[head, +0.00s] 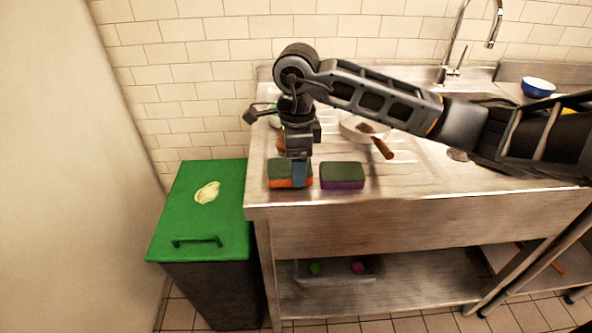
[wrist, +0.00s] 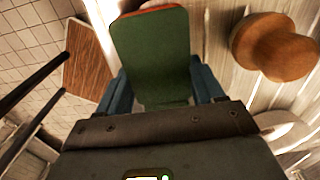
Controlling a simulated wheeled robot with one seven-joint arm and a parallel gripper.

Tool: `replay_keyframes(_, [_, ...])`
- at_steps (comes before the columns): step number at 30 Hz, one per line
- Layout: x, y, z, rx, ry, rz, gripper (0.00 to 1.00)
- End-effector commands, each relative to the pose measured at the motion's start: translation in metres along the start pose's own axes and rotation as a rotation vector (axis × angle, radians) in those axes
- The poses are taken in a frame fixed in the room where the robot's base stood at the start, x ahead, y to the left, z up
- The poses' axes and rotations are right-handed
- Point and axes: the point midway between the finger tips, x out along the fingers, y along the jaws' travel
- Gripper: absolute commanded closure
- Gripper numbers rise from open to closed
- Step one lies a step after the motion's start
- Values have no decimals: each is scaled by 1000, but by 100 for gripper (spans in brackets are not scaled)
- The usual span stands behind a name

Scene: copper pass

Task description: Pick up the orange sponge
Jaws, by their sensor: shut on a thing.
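The orange sponge (head: 276,183) has a dark green top and an orange lower part. It is at the left front of the steel counter in the head view, and its green face (wrist: 152,50) with an orange edge fills the middle of the wrist view. My gripper (head: 297,173) points down over it. In the wrist view my gripper's blue fingers (wrist: 160,88) are on either side of the sponge, shut on it. Whether the sponge touches the counter is hard to tell.
A purple sponge with a green top (head: 342,176) lies just right of the orange one. A pan (head: 352,128) with a brown handle is behind. A green-lidded bin (head: 222,226) stands left of the counter. A blue bowl (head: 538,87) is far right.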

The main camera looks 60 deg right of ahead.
Motion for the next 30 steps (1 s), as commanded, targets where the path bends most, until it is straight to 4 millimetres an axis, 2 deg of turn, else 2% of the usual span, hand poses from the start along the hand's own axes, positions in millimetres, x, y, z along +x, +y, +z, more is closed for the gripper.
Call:
replay_keyframes(4, [-25, -1, 0, -5, 1, -7, 60])
replay_keyframes(12, [-58, -11, -62, 4, 2, -6, 60])
replay_keyframes(18, [-79, -15, -95, 1, 2, -3, 60])
replay_keyframes(24, [-91, -18, -112, 0, 0, -2, 60])
replay_keyframes(30, [-94, -18, -115, -2, 0, -1, 60])
